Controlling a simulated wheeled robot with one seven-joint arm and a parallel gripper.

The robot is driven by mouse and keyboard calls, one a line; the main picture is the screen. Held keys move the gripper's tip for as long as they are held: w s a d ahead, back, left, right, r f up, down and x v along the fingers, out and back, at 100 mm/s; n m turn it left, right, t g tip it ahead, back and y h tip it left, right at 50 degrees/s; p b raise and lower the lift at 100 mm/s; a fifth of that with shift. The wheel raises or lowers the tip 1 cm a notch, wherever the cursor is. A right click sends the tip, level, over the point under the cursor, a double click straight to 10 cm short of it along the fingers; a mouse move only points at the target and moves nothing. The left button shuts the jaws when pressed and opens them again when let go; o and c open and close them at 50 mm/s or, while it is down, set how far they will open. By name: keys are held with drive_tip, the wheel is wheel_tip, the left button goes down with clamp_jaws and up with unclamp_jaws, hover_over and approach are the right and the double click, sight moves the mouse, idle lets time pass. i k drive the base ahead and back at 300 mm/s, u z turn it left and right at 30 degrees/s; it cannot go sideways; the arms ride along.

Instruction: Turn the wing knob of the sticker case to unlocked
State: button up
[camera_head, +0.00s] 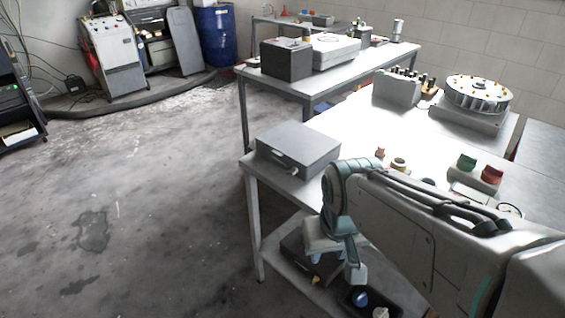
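A grey flat box (298,143), which looks like the sticker case, sits closed on the near left corner of the white table. A small pale fitting (284,162) shows on its front face; it may be the wing knob, but it is too small to tell which way it is turned. My arm reaches in from the right, and my gripper (335,266) hangs beside the table's front edge, below and to the right of the case, apart from it. The fingers are small and partly confused with the arm links, so their opening cannot be told.
A lower shelf (283,268) carries dark bins near my gripper. The floor left of the table is clear.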

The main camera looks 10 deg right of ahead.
sight(294, 171)
drive_tip(key=z, duration=0.5)
drive_tip(key=k, duration=1.2)
drive_tip(key=u, duration=0.2)
drive_tip(key=i, duration=1.7)
drive_tip(key=z, duration=0.7)
